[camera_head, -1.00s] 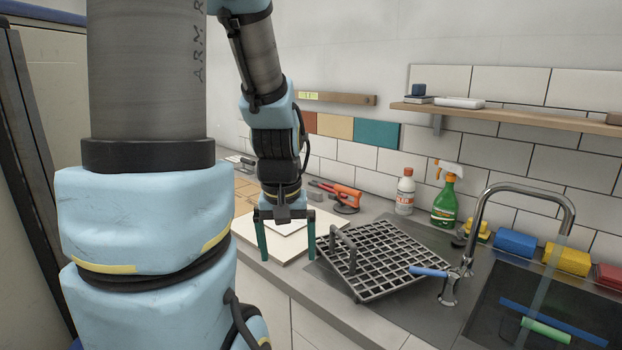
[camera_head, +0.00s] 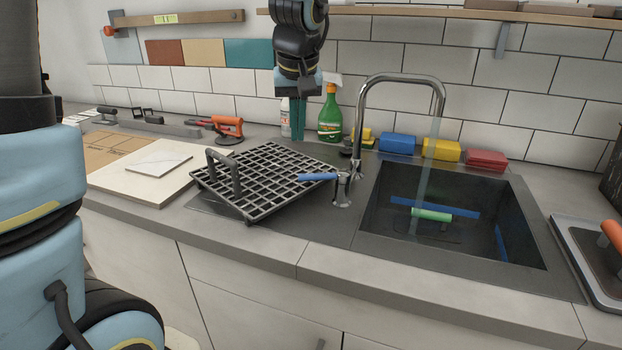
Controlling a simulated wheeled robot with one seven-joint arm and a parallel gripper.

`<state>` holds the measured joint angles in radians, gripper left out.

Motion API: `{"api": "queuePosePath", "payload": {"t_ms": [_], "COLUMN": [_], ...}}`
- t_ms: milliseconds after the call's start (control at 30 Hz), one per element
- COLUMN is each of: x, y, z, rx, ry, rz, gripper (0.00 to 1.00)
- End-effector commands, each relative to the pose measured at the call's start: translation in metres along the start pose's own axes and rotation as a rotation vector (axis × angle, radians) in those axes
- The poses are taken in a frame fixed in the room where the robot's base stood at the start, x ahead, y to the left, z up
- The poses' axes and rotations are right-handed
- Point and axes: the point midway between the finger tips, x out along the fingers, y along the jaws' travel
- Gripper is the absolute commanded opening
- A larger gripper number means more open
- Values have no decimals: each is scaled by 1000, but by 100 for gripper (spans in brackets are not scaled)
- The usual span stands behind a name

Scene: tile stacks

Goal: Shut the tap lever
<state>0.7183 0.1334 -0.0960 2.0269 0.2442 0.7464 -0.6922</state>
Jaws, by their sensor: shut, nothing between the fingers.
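The chrome tap (camera_head: 364,110) stands at the left edge of the sink, its spout arching over the basin. A pale stream of water (camera_head: 428,165) falls from the spout. The blue tap lever (camera_head: 318,177) points left from the tap's base, with its tip over the right part of the black rack. My gripper (camera_head: 298,136) hangs fingers down above and behind the lever, in front of the bottles in the picture. Its green fingers are shut together and empty, and they are apart from the lever.
The black grid rack (camera_head: 262,182) with a raised handle lies left of the tap. The sink (camera_head: 468,252) holds blue and green sticks. A green spray bottle (camera_head: 330,118) and blue, yellow and red blocks (camera_head: 397,143) stand along the wall. The front counter edge (camera_head: 390,270) is clear.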

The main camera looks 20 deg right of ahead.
Motion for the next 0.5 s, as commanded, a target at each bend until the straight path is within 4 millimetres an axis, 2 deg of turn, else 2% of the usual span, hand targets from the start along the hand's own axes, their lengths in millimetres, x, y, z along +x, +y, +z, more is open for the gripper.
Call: {"api": "queuePosePath", "payload": {"t_ms": [33,100,267,500], "x": [1,-2,4,47], "y": [14,25,29,28], "z": [0,0,-1,-1], "rx": [7,7,4,5], "ry": [10,17,17,13], "rz": [6,7,6,5], "gripper": [0,0,0,0]}}
